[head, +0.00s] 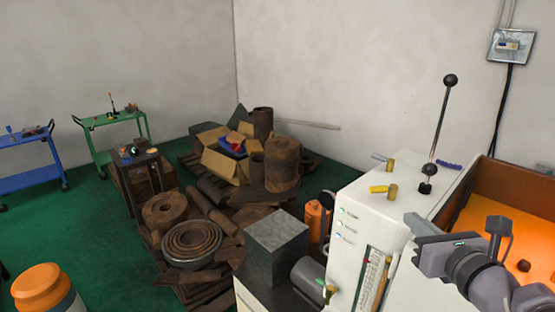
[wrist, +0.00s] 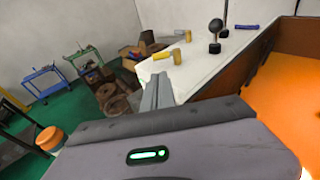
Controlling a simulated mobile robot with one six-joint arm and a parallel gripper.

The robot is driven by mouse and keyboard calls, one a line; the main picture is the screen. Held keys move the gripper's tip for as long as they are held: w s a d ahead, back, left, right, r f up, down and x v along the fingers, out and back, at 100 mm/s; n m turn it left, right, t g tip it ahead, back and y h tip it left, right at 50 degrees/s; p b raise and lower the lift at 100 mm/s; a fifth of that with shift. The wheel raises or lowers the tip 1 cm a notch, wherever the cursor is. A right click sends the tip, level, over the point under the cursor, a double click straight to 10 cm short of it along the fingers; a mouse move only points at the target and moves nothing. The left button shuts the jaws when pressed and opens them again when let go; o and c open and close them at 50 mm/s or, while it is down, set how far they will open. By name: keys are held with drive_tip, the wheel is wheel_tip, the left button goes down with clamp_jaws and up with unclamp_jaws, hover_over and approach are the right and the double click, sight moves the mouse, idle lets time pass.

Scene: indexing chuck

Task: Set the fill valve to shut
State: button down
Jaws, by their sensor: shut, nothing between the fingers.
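In the head view, two small brass valves stand on top of the white machine cabinet (head: 352,215). The nearer valve (head: 391,192) has a yellow handle (head: 377,189) pointing left. The farther valve (head: 390,166) has a grey handle pointing left and slightly back. I cannot read which one is the fill valve. My gripper (head: 413,222) is over the cabinet top, to the right of and nearer than the yellow-handled valve, and apart from it. In the wrist view, the shut fingers (wrist: 157,92) point toward the valves, with the yellow handle (wrist: 161,55) just beyond them.
A tall lever (head: 439,125) with black balls stands behind the valves; a blue grip (head: 448,164) lies beside it. An orange-floored bin (head: 505,225) is at right. A grey block (head: 276,238) and rusty scrap stand left of the cabinet. Space above the cabinet's left part looks clear.

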sight(380, 192)
drive_tip(key=w, duration=0.4)
drive_tip(key=w+f+b, duration=0.1)
drive_tip(key=w, duration=0.3)
drive_tip(key=w+f, duration=0.1)
drive_tip(key=w, duration=0.4)
drive_tip(key=shift+w+f, duration=0.1)
drive_tip(key=shift+f, duration=0.15)
drive_tip(key=shift+f+m+h+b, duration=0.15)
drive_tip(key=shift+m+h+b, duration=0.15)
drive_tip(key=shift+b, duration=0.35)
